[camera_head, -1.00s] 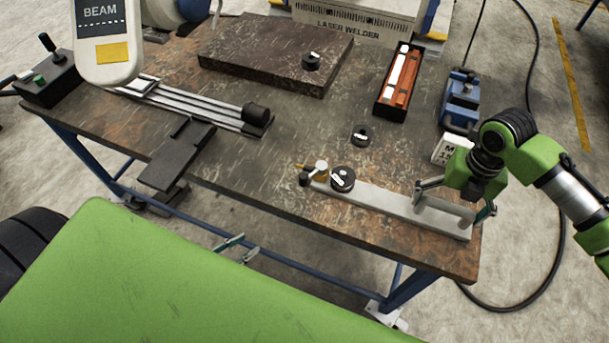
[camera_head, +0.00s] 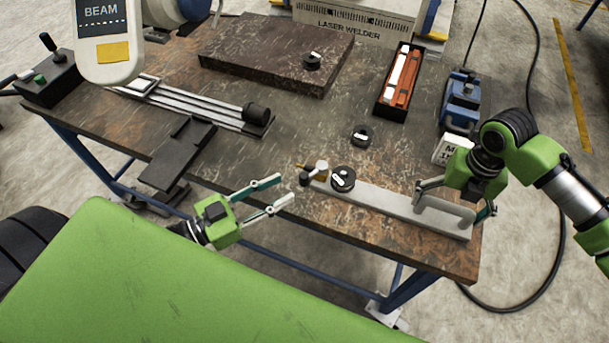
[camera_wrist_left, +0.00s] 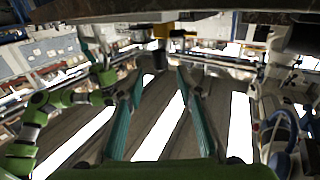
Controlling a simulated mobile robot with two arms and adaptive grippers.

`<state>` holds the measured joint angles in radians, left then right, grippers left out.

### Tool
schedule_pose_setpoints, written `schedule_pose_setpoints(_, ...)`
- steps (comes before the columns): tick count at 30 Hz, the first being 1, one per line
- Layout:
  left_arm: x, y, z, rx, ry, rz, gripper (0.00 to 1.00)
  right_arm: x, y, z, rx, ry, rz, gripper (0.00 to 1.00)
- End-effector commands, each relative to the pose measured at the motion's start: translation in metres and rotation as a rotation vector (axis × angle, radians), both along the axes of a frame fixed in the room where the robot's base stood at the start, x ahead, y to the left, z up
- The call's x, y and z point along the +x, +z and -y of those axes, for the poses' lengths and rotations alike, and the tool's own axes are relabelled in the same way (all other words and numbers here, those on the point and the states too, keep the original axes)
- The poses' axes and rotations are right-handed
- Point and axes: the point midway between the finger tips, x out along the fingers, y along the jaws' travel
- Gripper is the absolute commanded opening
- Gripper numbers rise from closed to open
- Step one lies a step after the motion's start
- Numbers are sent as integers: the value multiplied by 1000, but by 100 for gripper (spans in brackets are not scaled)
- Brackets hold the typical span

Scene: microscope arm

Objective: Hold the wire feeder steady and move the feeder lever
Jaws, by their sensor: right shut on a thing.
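The wire feeder (camera_head: 385,206) is a long grey bar lying along the front right of the table. At its left end sit a black round knob (camera_head: 343,180) and a small lever (camera_head: 314,173) with a dark ball end and a brass-coloured tip. My right gripper (camera_head: 452,208) is shut on the feeder's right part, its fingers on either side. My left gripper (camera_head: 287,188) is open and empty just left of the lever, apart from it. In the left wrist view, its teal fingers (camera_wrist_left: 160,78) are spread, with a dark and yellow part (camera_wrist_left: 164,38) ahead; I cannot tell what it is.
A black round piece (camera_head: 361,136) lies behind the feeder. A black tray with orange and white contents (camera_head: 378,100) and a blue device (camera_head: 460,103) stand further back. A rail with a black plate (camera_head: 176,155) is at left. The table's front edge runs below my left gripper.

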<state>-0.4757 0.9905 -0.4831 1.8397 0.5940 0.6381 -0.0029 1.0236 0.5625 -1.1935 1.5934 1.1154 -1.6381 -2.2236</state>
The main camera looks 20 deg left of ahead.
Motion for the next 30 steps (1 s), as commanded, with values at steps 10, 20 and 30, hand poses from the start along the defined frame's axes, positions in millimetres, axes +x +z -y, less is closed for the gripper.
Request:
schedule_pose_setpoints(10,47,1,33,-2,0,2,33,1,2,-1,3,0,3,43)
schedule_pose_setpoints(20,62,0,44,0,0,-2,33,1,2,-1,3,0,3,43)
schedule_pose_setpoints(30,62,-1,44,0,0,-2,2,1,2,-1,3,0,4,43)
